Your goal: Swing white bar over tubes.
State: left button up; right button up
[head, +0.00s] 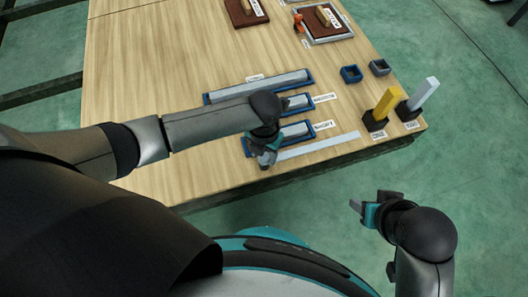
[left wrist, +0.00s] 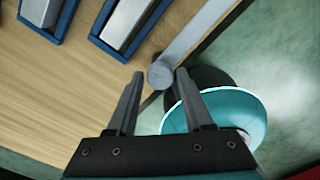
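The white bar (head: 318,146) lies flat along the table's front edge. In the left wrist view the bar (left wrist: 196,32) runs up to the right from a short grey round post (left wrist: 160,74). Grey tubes (head: 262,87) lie in blue trays behind the bar; two tubes (left wrist: 125,22) show in the left wrist view. My left gripper (head: 266,160) is low at the bar's left end. In the left wrist view its fingers (left wrist: 158,84) are apart, with the post between or just beyond the tips. My right gripper (head: 357,207) hangs off the table's front; its finger gap is unclear.
Yellow (head: 387,104) and pale (head: 422,95) upright bars stand in black bases at the right corner. Two small blue boxes (head: 351,74) sit behind them. Brown boards (head: 245,10) lie at the back. Bare wood (head: 160,60) is free at the left.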

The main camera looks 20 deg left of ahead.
pick_arm(q)
grip_shut()
dwell(1.0)
